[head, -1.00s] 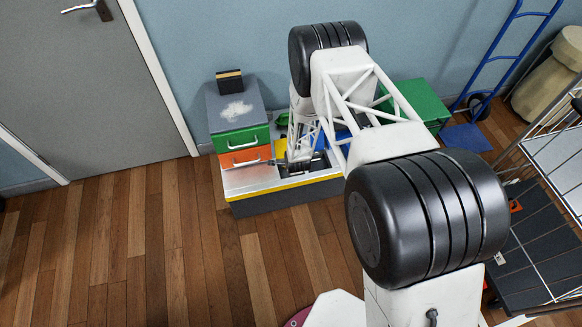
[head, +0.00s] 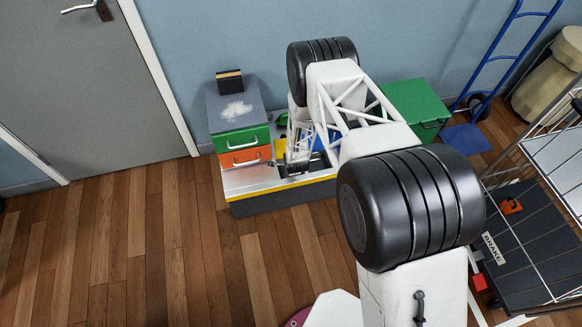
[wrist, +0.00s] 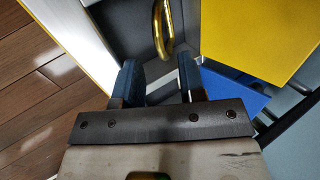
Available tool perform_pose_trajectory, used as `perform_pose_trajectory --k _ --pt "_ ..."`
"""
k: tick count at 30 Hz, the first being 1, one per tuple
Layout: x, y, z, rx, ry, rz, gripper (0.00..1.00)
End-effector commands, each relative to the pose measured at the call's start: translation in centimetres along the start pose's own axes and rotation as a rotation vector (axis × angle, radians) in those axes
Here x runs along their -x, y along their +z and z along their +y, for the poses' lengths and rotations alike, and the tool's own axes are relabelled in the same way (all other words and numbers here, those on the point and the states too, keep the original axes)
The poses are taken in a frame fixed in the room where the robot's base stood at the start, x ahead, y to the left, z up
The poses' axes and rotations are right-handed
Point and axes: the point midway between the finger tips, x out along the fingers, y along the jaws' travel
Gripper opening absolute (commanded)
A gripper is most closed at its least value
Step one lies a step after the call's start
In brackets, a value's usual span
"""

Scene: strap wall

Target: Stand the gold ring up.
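The gold ring (wrist: 163,30) shows at the top of the wrist view as part of a loop against a dark grey recessed panel (wrist: 122,32). Its upper part runs out of the picture, so its full tilt cannot be told. My gripper (wrist: 159,70) is open, with its two blue-padded fingers apart and nothing between them. The ring is just beyond the fingertips, roughly in line with the gap, and does not appear to touch them. In the head view my gripper end is small over the bench, and I cannot make out the ring there.
The low bench has a yellow front edge (head: 282,191). Green (head: 242,138) and orange (head: 245,157) drawers stand left of my gripper, and a green box (head: 412,103) stands to the right. In the wrist view a yellow panel (wrist: 258,35) and a blue one (wrist: 235,92) lie close on the right.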

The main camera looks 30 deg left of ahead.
Motion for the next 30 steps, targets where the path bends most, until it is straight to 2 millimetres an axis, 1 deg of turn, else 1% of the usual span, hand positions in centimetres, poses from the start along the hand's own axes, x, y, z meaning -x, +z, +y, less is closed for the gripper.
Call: perform_pose_trajectory --k 3,9,15,24,26,30 --pt "-1.0 0.0 0.1 0.0 0.001 0.0 0.37" --pt "-2.2 0.0 0.1 0.0 0.001 0.0 0.37" --pt "-2.7 0.0 0.1 0.0 0.001 0.0 0.37" --pt "-2.7 0.0 0.1 0.0 0.0 0.0 0.37" --pt "-2.7 0.0 0.1 0.0 0.0 0.0 0.29" --pt "-2.7 0.0 0.1 0.0 0.0 0.0 0.08"
